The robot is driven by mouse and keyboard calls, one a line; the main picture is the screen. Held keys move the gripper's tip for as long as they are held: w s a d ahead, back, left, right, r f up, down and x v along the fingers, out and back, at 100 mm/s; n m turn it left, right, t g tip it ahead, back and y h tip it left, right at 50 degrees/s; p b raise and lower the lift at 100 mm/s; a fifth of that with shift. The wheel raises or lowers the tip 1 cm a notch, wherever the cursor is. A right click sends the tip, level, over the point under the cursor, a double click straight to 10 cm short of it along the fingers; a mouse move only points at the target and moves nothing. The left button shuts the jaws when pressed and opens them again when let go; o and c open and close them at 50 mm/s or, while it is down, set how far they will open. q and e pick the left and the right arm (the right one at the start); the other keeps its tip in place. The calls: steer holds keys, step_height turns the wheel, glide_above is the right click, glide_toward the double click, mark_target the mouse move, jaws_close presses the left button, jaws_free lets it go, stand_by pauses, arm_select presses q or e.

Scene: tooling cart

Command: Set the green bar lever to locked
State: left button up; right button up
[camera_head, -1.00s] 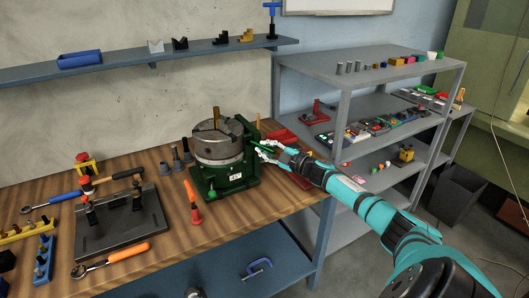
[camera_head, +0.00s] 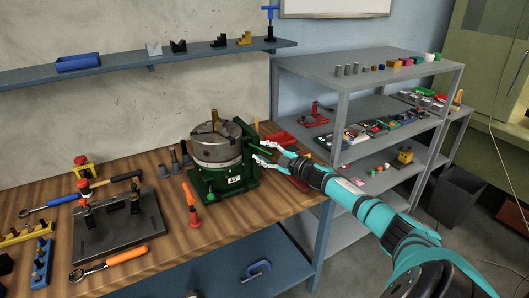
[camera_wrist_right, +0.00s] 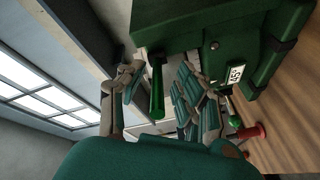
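The green bar lever (camera_head: 261,151) sticks out from the right side of the green fixture (camera_head: 238,183), which carries a round grey chuck (camera_head: 216,152) and a "45°" label. In the right wrist view the lever (camera_wrist_right: 157,92) lies between the two fingers of my right gripper (camera_wrist_right: 158,98), with a visible gap on each side. In the head view my right gripper (camera_head: 265,152) is open at the fixture's right side, its fingers spread around the lever. The lever's pivot is partly hidden. My left gripper is not in view.
An orange-handled tool (camera_head: 190,195) stands just left of the fixture. Red parts (camera_head: 283,139) lie behind my right gripper. A dark clamping plate (camera_head: 120,225) sits on the left of the wooden bench (camera_head: 240,215). A grey shelf rack (camera_head: 345,110) stands to the right.

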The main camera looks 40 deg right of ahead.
steer(key=s+d, duration=0.1)
steer(key=s, duration=1.1)
steer(key=shift+d, duration=0.3)
